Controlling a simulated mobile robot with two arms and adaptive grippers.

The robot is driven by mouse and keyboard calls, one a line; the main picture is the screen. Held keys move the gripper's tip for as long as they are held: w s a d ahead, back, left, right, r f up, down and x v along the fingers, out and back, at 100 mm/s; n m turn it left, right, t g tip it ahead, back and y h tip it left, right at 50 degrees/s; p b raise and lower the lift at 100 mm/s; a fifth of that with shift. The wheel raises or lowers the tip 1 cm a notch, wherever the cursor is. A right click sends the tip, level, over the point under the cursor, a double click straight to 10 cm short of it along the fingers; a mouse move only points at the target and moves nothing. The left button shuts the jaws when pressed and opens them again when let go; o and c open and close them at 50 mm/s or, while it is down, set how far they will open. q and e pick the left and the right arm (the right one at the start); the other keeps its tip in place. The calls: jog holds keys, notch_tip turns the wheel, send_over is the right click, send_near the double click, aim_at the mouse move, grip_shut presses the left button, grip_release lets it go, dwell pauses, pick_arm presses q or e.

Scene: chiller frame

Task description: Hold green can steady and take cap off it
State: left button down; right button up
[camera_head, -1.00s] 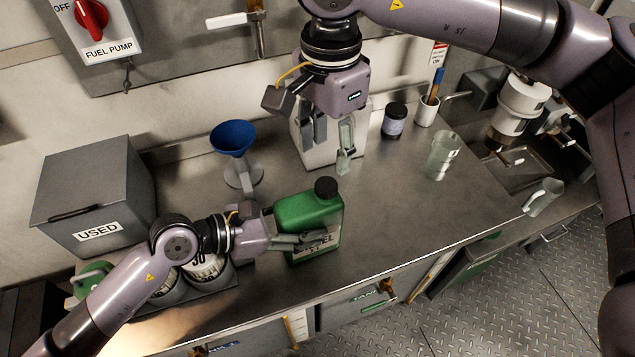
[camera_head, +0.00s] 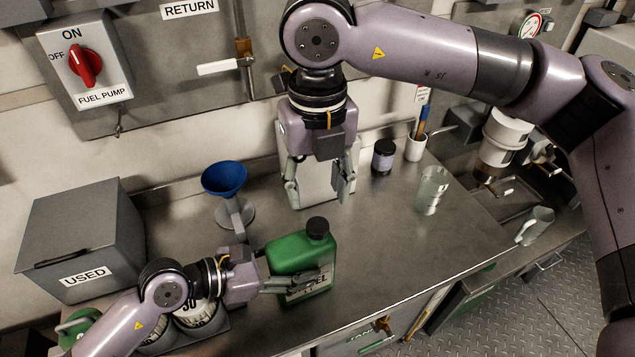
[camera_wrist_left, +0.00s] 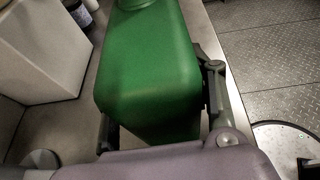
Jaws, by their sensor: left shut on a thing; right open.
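The green can (camera_head: 290,256) stands upright on the steel counter, with a black cap (camera_head: 317,228) on its top right. My left gripper (camera_head: 300,283) is shut on the lower part of the can from the left. In the left wrist view the green can (camera_wrist_left: 150,70) sits between the two fingers, and its cap is out of view. My right gripper (camera_head: 318,193) is open and empty. It points down above and behind the can, apart from the cap, in front of a pale box (camera_head: 316,180).
A blue funnel (camera_head: 224,178) on a stand is left of the pale box. A grey USED bin (camera_head: 85,240) stands at the left. A dark jar (camera_head: 384,156), a white cup (camera_head: 415,148) and a clear beaker (camera_head: 432,190) are at the right. The counter right of the can is clear.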

aim_at(318, 225)
jog(key=m, duration=1.7)
jog(key=shift+f, duration=4.05)
